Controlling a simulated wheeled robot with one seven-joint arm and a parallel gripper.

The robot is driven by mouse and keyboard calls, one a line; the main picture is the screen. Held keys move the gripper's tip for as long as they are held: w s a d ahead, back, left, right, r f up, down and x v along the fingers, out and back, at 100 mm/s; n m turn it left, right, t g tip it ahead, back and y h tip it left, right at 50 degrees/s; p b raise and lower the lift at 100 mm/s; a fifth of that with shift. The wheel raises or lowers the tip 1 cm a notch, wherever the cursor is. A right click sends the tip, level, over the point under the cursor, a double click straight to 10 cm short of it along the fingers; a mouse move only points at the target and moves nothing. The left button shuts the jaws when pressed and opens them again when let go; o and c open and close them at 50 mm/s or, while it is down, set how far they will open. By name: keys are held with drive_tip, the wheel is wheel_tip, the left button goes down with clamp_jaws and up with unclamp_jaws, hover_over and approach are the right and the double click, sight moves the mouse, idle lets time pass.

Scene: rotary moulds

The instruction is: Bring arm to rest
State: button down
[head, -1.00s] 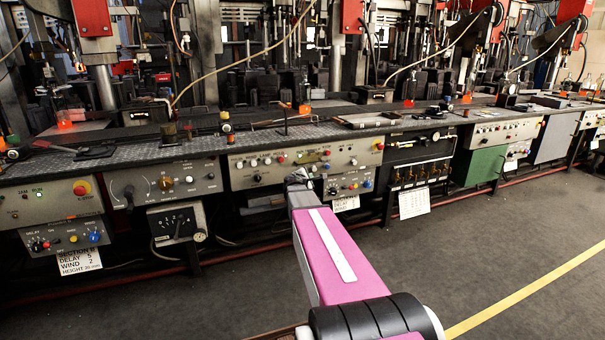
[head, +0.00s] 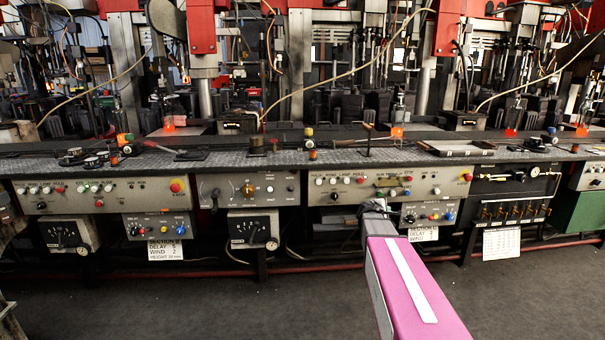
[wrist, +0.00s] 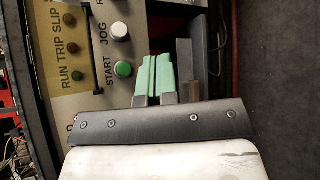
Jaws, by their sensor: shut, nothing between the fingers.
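My arm, with its magenta link, reaches forward in the head view toward the control console (head: 105,193). My gripper (head: 376,206) is at its far end, in front of the console's lower edge and mostly hard to make out. In the wrist view my gripper (wrist: 153,80) shows two green fingers side by side, shut, with nothing between them. Beside them in that view is a panel with a green START button (wrist: 123,69) and a white JOG button (wrist: 120,31). I cannot tell whether the fingers touch anything.
A dark worktop (head: 345,160) with small tools and a flat tray (head: 455,148) runs above the console. Gauge boxes (head: 254,229) and paper signs (head: 502,243) hang below it. Machines with red parts stand behind. The grey floor (head: 200,305) in front is clear.

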drive_tip(key=s+a+f+m+g+y, duration=0.3)
drive_tip(key=s+a+f+m, duration=0.1)
drive_tip(key=s+a, duration=0.3)
drive_tip(key=s+a+f+m+g+y, duration=0.3)
drive_tip(key=s+a+f+m, duration=0.2)
drive_tip(key=s+a, duration=0.3)
drive_tip(key=s+a+f+m+g+y, duration=0.4)
drive_tip(key=s+a+f, duration=0.2)
drive_tip(key=s, duration=0.7)
drive_tip(key=shift+s+a+m, duration=0.2)
drive_tip(key=shift+a+m, duration=0.1)
drive_tip(key=shift+a, duration=0.35)
drive_tip(key=shift+d+f, duration=0.1)
drive_tip(key=shift+d, duration=0.05)
